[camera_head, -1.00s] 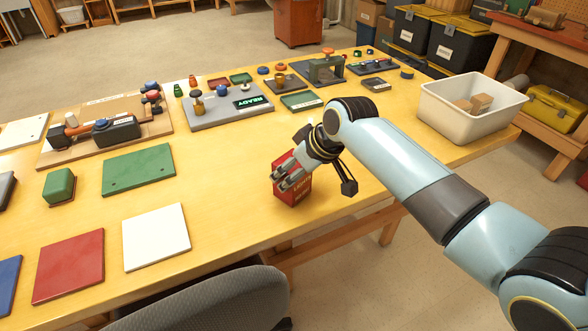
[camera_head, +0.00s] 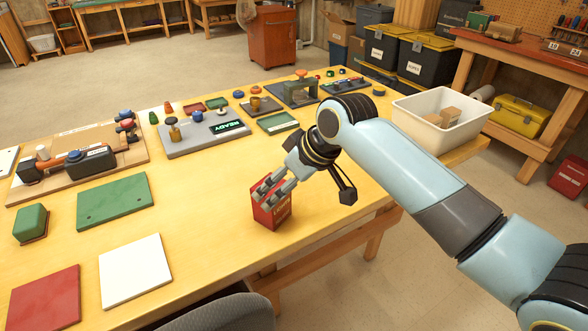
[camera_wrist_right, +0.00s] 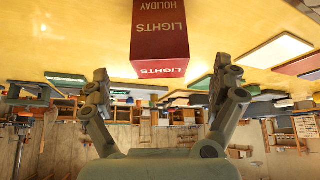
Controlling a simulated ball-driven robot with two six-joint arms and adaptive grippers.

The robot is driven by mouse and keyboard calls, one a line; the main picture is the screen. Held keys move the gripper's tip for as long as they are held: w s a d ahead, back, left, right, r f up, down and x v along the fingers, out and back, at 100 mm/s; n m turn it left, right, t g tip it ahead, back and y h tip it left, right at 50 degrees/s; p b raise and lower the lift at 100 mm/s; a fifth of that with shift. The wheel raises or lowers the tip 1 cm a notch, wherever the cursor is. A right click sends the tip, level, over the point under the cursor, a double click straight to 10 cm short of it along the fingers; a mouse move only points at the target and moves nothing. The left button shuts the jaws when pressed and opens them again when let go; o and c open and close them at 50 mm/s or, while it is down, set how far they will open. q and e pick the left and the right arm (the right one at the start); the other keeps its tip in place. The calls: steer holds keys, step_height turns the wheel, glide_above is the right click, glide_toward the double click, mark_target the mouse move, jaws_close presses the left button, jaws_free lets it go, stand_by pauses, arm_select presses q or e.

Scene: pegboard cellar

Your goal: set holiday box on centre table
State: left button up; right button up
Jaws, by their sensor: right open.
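The holiday box (camera_head: 273,213) is a small red box, upright on the yellow wooden table (camera_head: 205,215) near its front edge. In the right wrist view, which is upside down, the box (camera_wrist_right: 160,35) shows the words "LIGHTS" and "HOLIDAY". My right gripper (camera_head: 266,187) is at the top of the box in the head view and partly hides it. In the wrist view my open right fingers (camera_wrist_right: 161,70) are spread, one on each side of the box, with gaps to it. My left gripper is out of view.
A grey device with a "READY" display (camera_head: 205,130), a green plate (camera_head: 114,200), a white plate (camera_head: 135,270) and a red plate (camera_head: 45,298) lie on the table. A chair (camera_head: 222,314) stands at its front.

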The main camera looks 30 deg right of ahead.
steer(key=v, duration=0.5)
steer(key=shift+s+d+r, duration=0.1)
steer(key=shift+s+r, duration=0.1)
steer(key=shift+r, duration=0.15)
